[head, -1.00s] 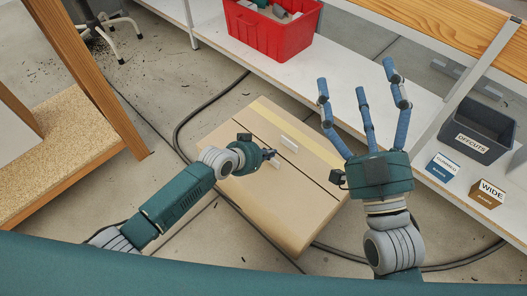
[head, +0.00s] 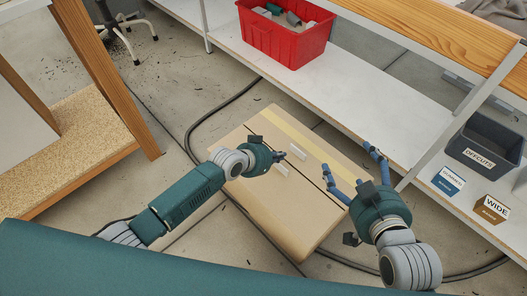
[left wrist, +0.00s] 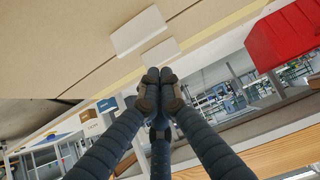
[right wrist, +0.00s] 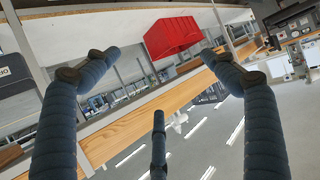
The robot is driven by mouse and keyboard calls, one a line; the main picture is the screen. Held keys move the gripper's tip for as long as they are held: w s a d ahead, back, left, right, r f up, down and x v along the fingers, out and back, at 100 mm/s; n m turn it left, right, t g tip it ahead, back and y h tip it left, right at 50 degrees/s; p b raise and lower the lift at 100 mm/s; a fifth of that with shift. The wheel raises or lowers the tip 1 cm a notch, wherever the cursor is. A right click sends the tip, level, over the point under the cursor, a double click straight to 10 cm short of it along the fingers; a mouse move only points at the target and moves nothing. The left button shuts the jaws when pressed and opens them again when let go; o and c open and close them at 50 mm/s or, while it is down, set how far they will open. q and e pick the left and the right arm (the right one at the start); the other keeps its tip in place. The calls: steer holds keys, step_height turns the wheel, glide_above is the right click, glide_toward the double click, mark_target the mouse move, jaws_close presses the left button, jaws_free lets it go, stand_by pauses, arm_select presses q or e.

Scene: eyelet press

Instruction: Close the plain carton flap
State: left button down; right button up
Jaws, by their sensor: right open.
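The tan carton (head: 290,218) lies on the floor, with a dark seam across its top and a paler strip along its far side. The top looks flat; I cannot tell whether a flap stands slightly raised. My left gripper (head: 279,155) is above the carton beside the tabs. In the left wrist view its fingertips (left wrist: 159,78) are together, with nothing seen between them. My right gripper (head: 343,167) is open and empty at the carton's right side, fingers spread.
A red bin (head: 285,42) with parts stands on the white low shelf (head: 345,98) behind the carton. A dark offcuts bin (head: 484,135) and two small signs are at the right. A cable runs on the floor around the carton. A wooden bench leg (head: 105,80) stands left.

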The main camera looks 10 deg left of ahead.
arm_select(q)
steer(key=r+p+v, duration=0.1)
steer(key=p+v, duration=0.3)
steer(key=v, duration=0.6)
steer(key=shift+w+d+p, duration=0.15)
steer(key=shift+w+p, duration=0.05)
steer(key=shift+p, duration=0.15)
arm_select(e)
steer(key=s+d+f+g+h, duration=0.1)
steer(key=s+f+g, duration=0.3)
steer(key=s, duration=0.4)
steer(key=s+d+f+g+h, duration=0.1)
steer(key=s+d+f+g, duration=0.3)
steer(key=s, duration=0.5)
steer(key=shift+d+f+g+h, duration=0.3)
steer(key=shift+d+f+g, duration=0.05)
steer(key=shift+f+g, duration=0.25)
arm_select(q)
steer(key=shift+s+r, duration=0.1)
